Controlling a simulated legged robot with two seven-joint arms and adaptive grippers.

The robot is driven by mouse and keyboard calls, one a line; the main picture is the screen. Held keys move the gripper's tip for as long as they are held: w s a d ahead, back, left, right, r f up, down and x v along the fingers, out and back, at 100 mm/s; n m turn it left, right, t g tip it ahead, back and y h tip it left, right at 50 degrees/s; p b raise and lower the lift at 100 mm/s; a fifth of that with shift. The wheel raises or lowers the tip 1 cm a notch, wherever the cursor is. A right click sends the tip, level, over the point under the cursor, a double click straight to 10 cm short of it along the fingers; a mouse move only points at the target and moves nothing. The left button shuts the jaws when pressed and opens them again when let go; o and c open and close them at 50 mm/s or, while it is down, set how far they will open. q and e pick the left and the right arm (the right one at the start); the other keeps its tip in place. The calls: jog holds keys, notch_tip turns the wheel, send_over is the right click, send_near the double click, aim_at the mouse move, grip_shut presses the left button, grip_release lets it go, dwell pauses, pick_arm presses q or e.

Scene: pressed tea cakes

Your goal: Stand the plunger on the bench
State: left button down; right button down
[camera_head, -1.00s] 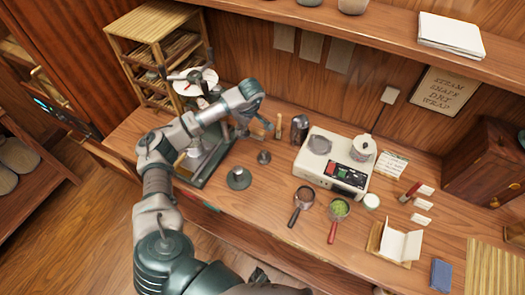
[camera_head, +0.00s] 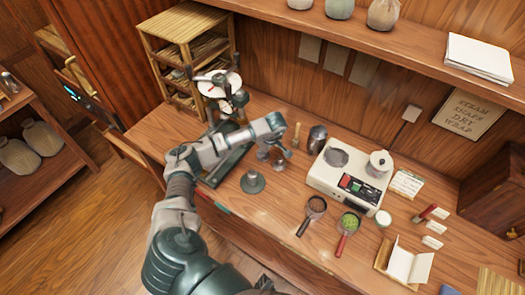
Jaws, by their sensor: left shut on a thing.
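My left gripper (camera_head: 270,147) hangs over the bench (camera_head: 222,179), fingers down, in front of the wooden brush. It is shut on a small greyish piece, which I take to be the plunger (camera_head: 263,154). The fingers and wrist hide most of it, and I cannot tell whether its foot touches the bench. A small dark metal piece (camera_head: 279,166) stands just right of the gripper, close to or touching it. A dark green round piece with a short upright stem (camera_head: 252,182) stands on the bench in front of the gripper. My right gripper is not clearly in view.
The press (camera_head: 219,88) stands at the left, behind my arm. A brush (camera_head: 296,135), a metal canister (camera_head: 317,139) and a white steamer unit (camera_head: 352,174) are to the right. Bare bench lies between the green piece and the strainers.

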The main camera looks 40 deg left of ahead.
aim_at(268, 159)
pick_arm(q)
jog(key=shift+d, duration=0.15)
jog(key=c, duration=1.3)
grip_release()
jog(key=shift+f, duration=0.1)
jog(key=shift+o, duration=1.4)
jog(key=shift+a, duration=0.25)
pick_arm(e)
jog(key=shift+w, duration=0.35)
pick_arm(q)
jog(key=shift+a, duration=0.1)
pick_arm(e)
jog(key=shift+a, duration=0.1)
jog(key=shift+r, duration=0.15)
pick_arm(q)
jog(key=v, duration=0.4)
jog(key=shift+w, duration=0.15)
jog(key=v, duration=0.8)
pick_arm(e)
jog(key=shift+w, duration=0.2)
